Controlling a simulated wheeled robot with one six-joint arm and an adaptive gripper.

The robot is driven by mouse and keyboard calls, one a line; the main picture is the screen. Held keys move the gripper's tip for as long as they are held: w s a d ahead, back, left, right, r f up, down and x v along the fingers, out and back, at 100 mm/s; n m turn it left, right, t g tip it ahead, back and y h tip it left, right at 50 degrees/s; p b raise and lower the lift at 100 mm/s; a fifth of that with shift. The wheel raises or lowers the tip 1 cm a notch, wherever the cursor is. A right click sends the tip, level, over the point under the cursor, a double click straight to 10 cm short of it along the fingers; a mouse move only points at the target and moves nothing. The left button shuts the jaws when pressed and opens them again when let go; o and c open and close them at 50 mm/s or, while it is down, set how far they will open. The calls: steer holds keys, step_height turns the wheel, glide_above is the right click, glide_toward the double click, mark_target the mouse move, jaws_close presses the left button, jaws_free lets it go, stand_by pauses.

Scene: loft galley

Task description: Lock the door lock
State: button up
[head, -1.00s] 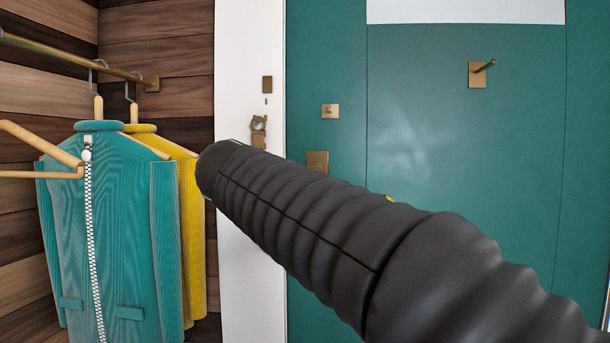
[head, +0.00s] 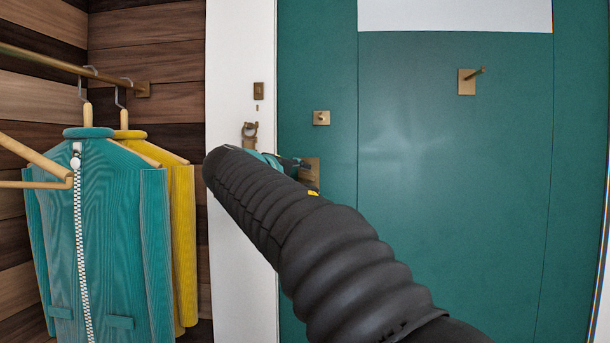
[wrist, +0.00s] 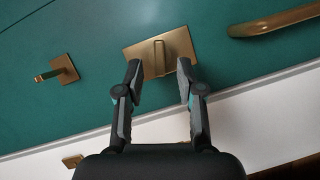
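The door lock (wrist: 182,43) is a brass square plate with a slim upright thumb-turn (wrist: 159,58) on the teal door. In the head view the lock plate (head: 312,166) is partly hidden behind my arm and gripper. My gripper (wrist: 159,72) is open, with one finger on each side of the thumb-turn and the fingertips overlapping the plate's edge in the wrist view. A gap shows between each finger and the thumb-turn. Whether the tips touch the plate, I cannot tell.
A small brass square with a knob (head: 321,118) is above the lock. A brass door handle (wrist: 275,20) lies right of it in the wrist view. Brass fittings (head: 250,131) are on the white frame (head: 240,60). A brass hook (head: 467,82) is at right; teal (head: 120,230) and yellow (head: 183,220) jackets hang at left.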

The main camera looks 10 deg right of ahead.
mark_target(305, 177)
steer(key=shift+x, duration=1.7)
jaws_close()
